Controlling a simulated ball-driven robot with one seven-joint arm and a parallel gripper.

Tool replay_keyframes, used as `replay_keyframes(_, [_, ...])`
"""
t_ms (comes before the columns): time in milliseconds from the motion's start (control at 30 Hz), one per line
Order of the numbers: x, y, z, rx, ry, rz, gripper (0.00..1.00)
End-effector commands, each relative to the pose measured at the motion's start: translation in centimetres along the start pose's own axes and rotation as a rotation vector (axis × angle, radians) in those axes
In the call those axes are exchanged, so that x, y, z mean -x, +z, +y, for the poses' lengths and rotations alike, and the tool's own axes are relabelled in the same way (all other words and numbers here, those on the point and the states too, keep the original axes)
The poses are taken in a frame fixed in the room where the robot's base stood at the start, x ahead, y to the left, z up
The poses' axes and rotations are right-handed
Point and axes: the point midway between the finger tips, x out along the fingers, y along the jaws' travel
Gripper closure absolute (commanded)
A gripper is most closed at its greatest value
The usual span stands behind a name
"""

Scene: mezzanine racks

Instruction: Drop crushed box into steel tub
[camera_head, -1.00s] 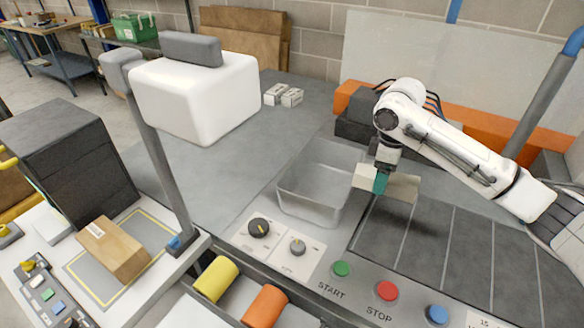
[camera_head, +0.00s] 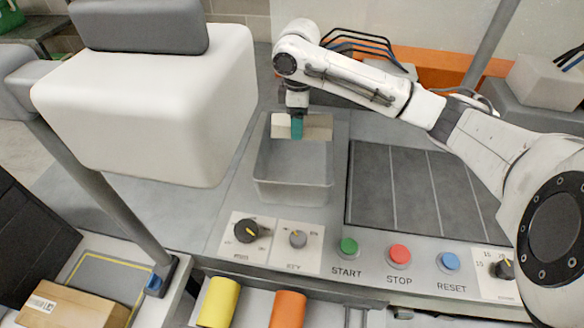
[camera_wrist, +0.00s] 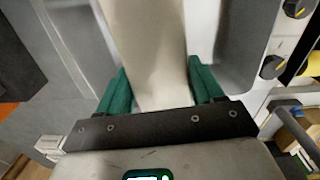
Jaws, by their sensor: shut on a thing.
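The crushed box (camera_head: 317,127) is a pale beige block held in my gripper (camera_head: 296,128), whose green fingers are shut on it. In the head view it is over the far part of the steel tub (camera_head: 291,190), a grey open rectangular bin. In the wrist view the box (camera_wrist: 148,45) runs up between the green fingers of my gripper (camera_wrist: 160,92). The tub's grey metal (camera_wrist: 215,45) shows beside the box there. The far rim of the tub is partly hidden by the box and gripper. How high the box is above the rim is hard to tell.
Dark segmented panels (camera_head: 420,190) lie right of the tub. In front are knobs (camera_head: 246,231) and START (camera_head: 347,247), STOP and RESET buttons. A large white head on a post (camera_head: 150,105) stands at left. A brown carton (camera_head: 70,307) sits lower left.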

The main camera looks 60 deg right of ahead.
Motion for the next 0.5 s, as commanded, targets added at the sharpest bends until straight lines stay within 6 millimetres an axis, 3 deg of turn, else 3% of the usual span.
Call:
replay_keyframes(33, [-1.1,0.1,0.0,0.0,0.0,-0.001,0.68])
replay_keyframes(200, [-3.0,0.1,0.1,0.0,0.001,-0.001,0.68])
replay_keyframes(500, [-3.8,0.1,0.1,-0.001,0.002,0.0,0.68])
